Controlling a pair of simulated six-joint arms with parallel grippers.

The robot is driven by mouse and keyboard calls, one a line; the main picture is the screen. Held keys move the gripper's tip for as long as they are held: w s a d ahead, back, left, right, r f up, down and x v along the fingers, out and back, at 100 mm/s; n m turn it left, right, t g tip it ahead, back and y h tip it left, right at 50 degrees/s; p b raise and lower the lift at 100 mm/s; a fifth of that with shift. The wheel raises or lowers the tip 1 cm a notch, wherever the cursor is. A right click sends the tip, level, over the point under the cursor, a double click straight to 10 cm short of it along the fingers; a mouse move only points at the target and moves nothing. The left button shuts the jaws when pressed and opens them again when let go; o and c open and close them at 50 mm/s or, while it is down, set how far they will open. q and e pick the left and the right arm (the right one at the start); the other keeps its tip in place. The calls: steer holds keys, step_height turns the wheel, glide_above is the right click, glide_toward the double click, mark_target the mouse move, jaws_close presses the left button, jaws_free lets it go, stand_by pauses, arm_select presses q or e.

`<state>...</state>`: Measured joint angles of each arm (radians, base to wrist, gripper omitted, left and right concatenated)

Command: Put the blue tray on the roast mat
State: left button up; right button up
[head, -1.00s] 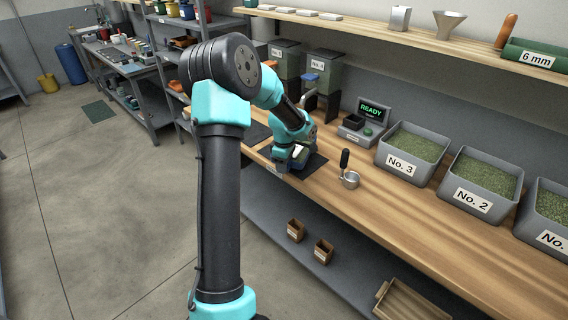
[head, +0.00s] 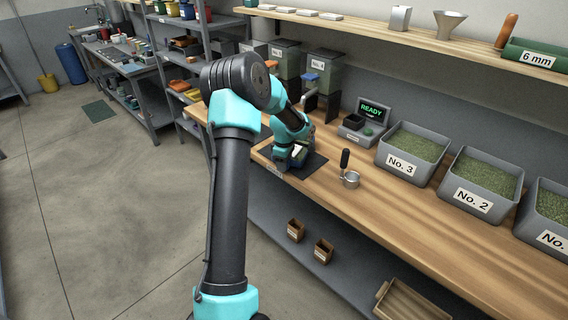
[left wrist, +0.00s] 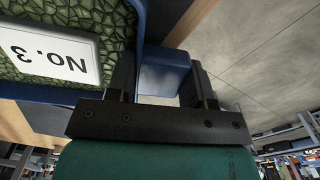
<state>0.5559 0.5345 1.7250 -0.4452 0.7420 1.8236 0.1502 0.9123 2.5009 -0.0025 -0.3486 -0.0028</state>
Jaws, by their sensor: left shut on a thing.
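The blue tray (left wrist: 45,97) fills the left side of the left wrist view. It holds green beans and a white card marked No. 3. My left gripper (left wrist: 163,85) is shut on the blue grip block at its side. In the head view my left gripper (head: 287,157) is low at the bench, and little of the tray shows beneath it. The dark roast mat (head: 315,162) lies on the bench around and under that spot. I cannot tell if the tray touches the mat. My right gripper is out of view.
A metal scoop (head: 350,180) with a black handle lies right of the mat. Behind it stands a READY display (head: 372,108). Hoppers (head: 322,70) stand behind the gripper.

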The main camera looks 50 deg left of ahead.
arm_select(q)
steer(key=shift+f, duration=0.3)
steer(key=o, duration=1.1)
steer(key=shift+r, duration=0.1)
step_height(320, 180, up, 12)
steer(key=shift+r, duration=0.1)
stand_by(0.5)
